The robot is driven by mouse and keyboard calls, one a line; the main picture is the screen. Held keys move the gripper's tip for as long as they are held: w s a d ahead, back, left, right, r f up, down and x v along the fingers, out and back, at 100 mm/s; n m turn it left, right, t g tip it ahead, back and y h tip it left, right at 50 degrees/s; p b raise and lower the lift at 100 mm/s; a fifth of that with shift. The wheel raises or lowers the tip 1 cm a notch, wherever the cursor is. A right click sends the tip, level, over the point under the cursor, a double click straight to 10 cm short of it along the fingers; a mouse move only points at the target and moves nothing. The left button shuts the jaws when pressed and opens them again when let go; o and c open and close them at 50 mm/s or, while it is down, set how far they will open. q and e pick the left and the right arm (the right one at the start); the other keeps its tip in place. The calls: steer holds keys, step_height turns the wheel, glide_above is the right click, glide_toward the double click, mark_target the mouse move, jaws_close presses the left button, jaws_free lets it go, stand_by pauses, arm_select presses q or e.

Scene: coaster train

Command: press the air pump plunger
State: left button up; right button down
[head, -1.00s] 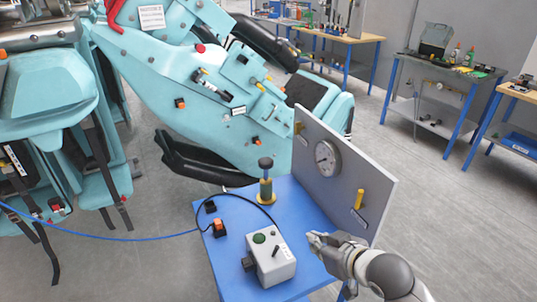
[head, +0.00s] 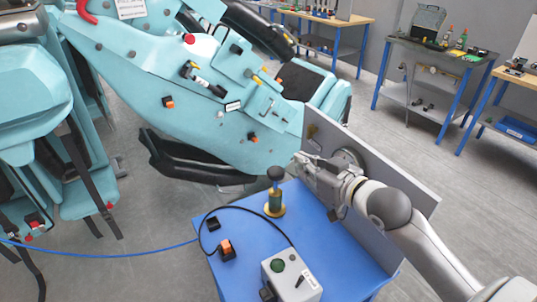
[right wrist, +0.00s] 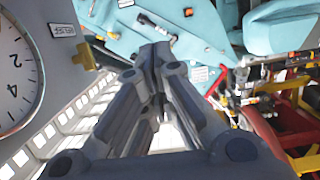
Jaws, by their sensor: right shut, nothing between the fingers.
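The air pump (head: 275,197) stands upright on the blue table (head: 243,226). It has a yellow base, a dark green body and a black plunger knob (head: 275,173) on top, which is raised. My right gripper (head: 298,160) is shut and empty, slightly right of the knob in the picture and apparently higher than it. It does not appear to touch the knob. In the right wrist view the closed fingers (right wrist: 157,58) point away from the camera, and I cannot make out the pump there. My left gripper is not in view.
A grey panel (head: 405,190) stands along the table's right side, close to my right arm; its gauge (right wrist: 12,75) shows in the wrist view. A grey control box (head: 290,278) and an orange switch (head: 227,248) sit on the table. A turquoise coaster train (head: 225,125) stands behind.

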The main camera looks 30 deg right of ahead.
steer(key=p, duration=0.3)
glide_above(279, 174)
steer(key=shift+s+d+f, duration=0.1)
steer(key=shift+s+f, duration=0.05)
steer(key=shift+f, duration=0.3)
steer(key=shift+s+d+f, duration=0.1)
steer(key=shift+f, duration=0.35)
steer(key=f, duration=0.1)
steer(key=f+p, duration=0.1)
steer(key=f, duration=0.1)
steer(key=shift+w+a+f, duration=0.1)
steer(key=shift+w, duration=0.25)
steer(key=shift+s+f, duration=0.15)
steer(key=shift+f, duration=0.45)
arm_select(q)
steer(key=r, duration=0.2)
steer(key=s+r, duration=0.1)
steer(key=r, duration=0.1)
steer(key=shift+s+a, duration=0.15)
arm_select(e)
steer(key=shift+f, duration=0.1)
